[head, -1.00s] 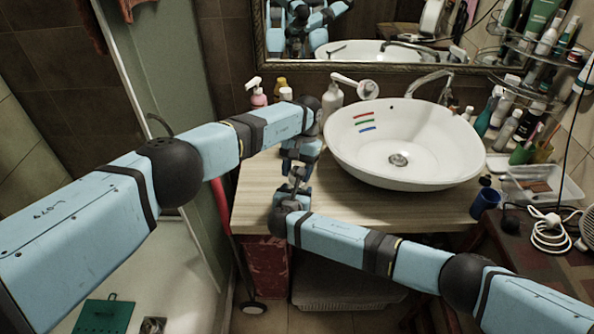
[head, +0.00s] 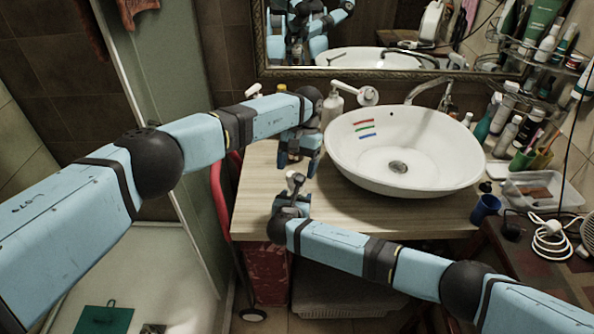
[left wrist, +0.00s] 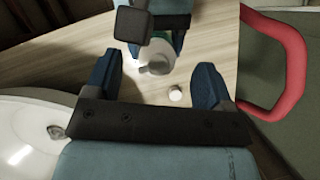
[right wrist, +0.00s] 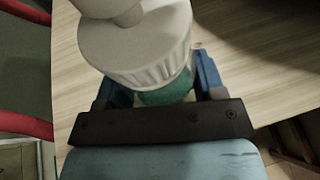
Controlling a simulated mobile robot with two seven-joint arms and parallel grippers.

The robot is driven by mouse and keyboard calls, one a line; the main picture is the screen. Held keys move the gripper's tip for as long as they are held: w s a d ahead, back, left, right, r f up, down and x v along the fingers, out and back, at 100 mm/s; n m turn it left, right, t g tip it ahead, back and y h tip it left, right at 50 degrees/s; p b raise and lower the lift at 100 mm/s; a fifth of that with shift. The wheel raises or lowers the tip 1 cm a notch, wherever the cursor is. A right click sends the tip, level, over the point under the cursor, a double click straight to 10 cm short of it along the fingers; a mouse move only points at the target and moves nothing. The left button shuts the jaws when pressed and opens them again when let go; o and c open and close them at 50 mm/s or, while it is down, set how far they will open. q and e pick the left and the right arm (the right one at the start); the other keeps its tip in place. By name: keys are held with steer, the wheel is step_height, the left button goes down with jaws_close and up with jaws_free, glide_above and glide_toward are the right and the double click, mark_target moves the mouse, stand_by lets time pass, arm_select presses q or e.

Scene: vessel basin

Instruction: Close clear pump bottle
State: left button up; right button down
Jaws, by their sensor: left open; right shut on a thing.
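The clear pump bottle (right wrist: 165,97) has a green body and a white ribbed collar with a pump head (right wrist: 135,40), large in the right wrist view. The collar appears seated on the body; whether it is tight I cannot tell. My right gripper (head: 294,196) is shut on the bottle, its fingers around the green body (right wrist: 155,90). In the head view the pump head (head: 295,181) shows above that gripper. My left gripper (head: 297,167) is open and empty just above and behind the pump head. In the left wrist view the pump (left wrist: 157,58) lies between its open fingers (left wrist: 153,80).
A small white round thing (left wrist: 175,94) shows over the wood counter (head: 260,200). The white basin (head: 400,180) stands to the right. The counter's left front is clear.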

arm_select(q)
steer(key=shift+o, duration=0.3)
arm_select(e)
steer(key=shift+d+f, duration=0.1)
steer(key=shift+d, duration=0.1)
arm_select(q)
steer(key=o, duration=0.4)
steer(key=shift+d+r, duration=0.1)
steer(key=v, duration=0.7)
steer(key=shift+r, duration=0.15)
arm_select(e)
steer(key=shift+c, duration=0.7)
jaws_free()
steer(key=shift+a, duration=0.1)
steer(key=v, duration=1.4)
